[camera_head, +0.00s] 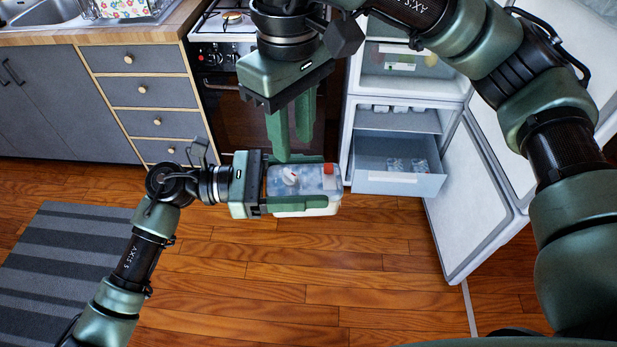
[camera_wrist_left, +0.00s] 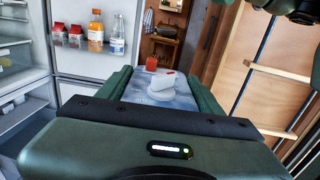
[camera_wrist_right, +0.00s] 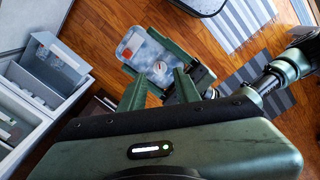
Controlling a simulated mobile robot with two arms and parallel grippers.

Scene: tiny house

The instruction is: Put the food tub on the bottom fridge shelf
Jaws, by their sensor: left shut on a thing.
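The food tub (camera_head: 322,182) is a clear-lidded white box with a small white piece and a red spot on top. My left gripper (camera_head: 300,187) is shut on it and holds it level above the floor, in front of the oven. The tub fills the space between the fingers in the left wrist view (camera_wrist_left: 160,92); it also shows in the right wrist view (camera_wrist_right: 150,62). My right gripper (camera_head: 294,148) is open and empty, pointing down just behind the tub.
A fridge drawer (camera_head: 385,182) is pulled out at the bottom, with small packs in it. The fridge door (camera_head: 485,200) is swung open to the right. The oven (camera_head: 240,125) and grey drawers (camera_head: 150,92) stand at the back. Wooden floor in front is clear.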

